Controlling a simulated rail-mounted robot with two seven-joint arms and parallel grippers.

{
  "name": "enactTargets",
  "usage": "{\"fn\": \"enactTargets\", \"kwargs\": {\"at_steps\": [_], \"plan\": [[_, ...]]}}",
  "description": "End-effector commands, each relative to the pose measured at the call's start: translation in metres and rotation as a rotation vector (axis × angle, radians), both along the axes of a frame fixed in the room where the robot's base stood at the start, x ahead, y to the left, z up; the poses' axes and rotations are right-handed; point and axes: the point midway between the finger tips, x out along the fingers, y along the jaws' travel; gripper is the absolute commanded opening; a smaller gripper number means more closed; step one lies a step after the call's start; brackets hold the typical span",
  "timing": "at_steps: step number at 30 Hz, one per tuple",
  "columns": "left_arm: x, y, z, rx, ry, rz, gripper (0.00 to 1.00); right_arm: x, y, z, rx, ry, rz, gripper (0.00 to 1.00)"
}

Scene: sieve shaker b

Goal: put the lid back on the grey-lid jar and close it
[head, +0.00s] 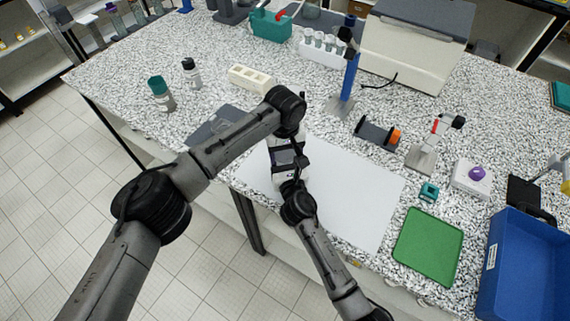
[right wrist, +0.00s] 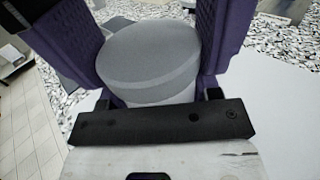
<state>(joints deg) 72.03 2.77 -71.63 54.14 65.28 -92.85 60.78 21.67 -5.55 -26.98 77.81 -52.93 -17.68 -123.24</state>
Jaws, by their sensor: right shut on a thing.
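The grey lid (right wrist: 150,58) sits between the two purple fingers of my right gripper (right wrist: 155,60), which is shut on it. A paler part shows just under the lid's rim; whether this is the jar and whether the lid sits level on it cannot be told. In the head view my right gripper (head: 289,165) is over the white mat's left part. My left gripper (head: 288,148) is right beside it, reaching down from the left arm. Its fingers are hidden, so its opening cannot be seen. The jar's body is hidden by the grippers in the head view.
The white mat (head: 360,195) is otherwise bare. A teal-lidded jar (head: 160,93) and a dark-capped bottle (head: 190,73) stand at the left. A cream block with holes (head: 249,78) lies behind. A green tray (head: 428,246) and a blue bin (head: 525,270) are at right.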

Motion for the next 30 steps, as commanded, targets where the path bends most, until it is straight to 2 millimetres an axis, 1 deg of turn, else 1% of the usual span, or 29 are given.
{"fn": "enactTargets", "kwargs": {"at_steps": [1, 7, 8, 15, 24, 26, 30], "plan": [[0.000, 0.000, 0.000, 0.000, 0.000, 0.000, 0.54, 0.000, 0.000, 0.000, 0.000, 0.001, -0.001, 0.00], [0.000, 0.000, 0.000, 0.001, 0.000, 0.000, 0.36, 0.000, 0.000, 0.000, 0.000, 0.001, -0.001, 0.00], [0.000, 0.000, 0.000, 0.001, 0.000, 0.000, 0.67, 0.000, -0.001, 0.000, 0.000, 0.001, -0.001, 0.00], [0.000, 0.000, 0.000, 0.001, 0.000, 0.000, 0.90, 0.000, -0.001, 0.000, 0.000, 0.001, -0.001, 0.00], [0.000, 0.000, 0.002, 0.000, 0.000, 0.000, 0.90, 0.000, -0.001, 0.000, 0.000, 0.001, -0.001, 0.00], [0.000, 0.000, 0.005, 0.000, 0.000, 0.000, 0.90, 0.000, -0.001, 0.000, 0.000, 0.001, -0.001, 0.00], [0.000, 0.000, 0.018, -0.002, -0.001, 0.000, 0.90, 0.000, -0.001, 0.000, 0.000, 0.001, -0.001, 0.00]]}}
